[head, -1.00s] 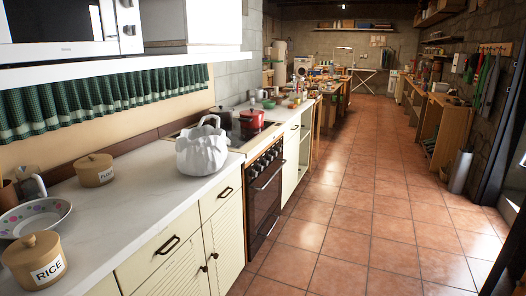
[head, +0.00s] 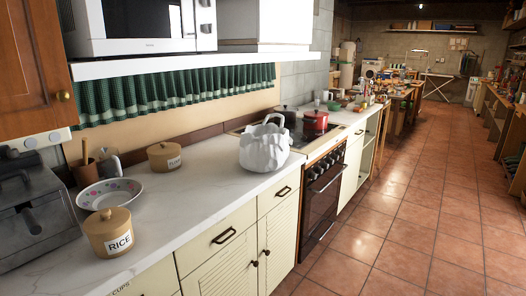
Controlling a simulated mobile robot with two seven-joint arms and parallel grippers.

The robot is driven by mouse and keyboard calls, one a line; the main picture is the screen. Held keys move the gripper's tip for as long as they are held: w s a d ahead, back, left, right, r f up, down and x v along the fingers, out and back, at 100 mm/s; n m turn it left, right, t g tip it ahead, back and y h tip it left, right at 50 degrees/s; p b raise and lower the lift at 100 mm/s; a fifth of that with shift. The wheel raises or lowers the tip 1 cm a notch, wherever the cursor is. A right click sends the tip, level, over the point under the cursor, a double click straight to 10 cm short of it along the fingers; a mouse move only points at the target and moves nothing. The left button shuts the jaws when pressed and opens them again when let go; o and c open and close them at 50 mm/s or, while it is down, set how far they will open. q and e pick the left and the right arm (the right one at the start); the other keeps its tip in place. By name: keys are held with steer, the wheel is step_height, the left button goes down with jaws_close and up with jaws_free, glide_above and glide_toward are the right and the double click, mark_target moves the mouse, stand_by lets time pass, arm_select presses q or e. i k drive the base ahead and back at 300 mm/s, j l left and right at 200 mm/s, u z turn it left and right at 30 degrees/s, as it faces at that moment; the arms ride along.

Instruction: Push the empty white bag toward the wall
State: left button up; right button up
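The white bag (head: 265,148) stands upright on the white worktop (head: 199,196), close to the stove, with its handle up. Its inside is not visible, so I cannot tell whether it is empty. The wall (head: 205,112) runs behind the worktop, with a brown strip along its foot. A gap of bare worktop lies between the bag and the wall. Neither of my grippers is in view.
The rice jar (head: 109,232), a patterned bowl (head: 110,193) and a flour jar (head: 164,156) stand left of the bag. A red pot (head: 315,122) sits on the stove behind it. A shelf with a microwave (head: 140,25) overhangs the worktop. The tiled floor (head: 400,215) is open at right.

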mark_target(264, 147)
steer(key=i+l+u, duration=0.15)
steer(key=i+u, duration=0.15)
steer(key=i, duration=0.15)
steer(key=i+l+u, duration=0.3)
steer(key=i, duration=0.2)
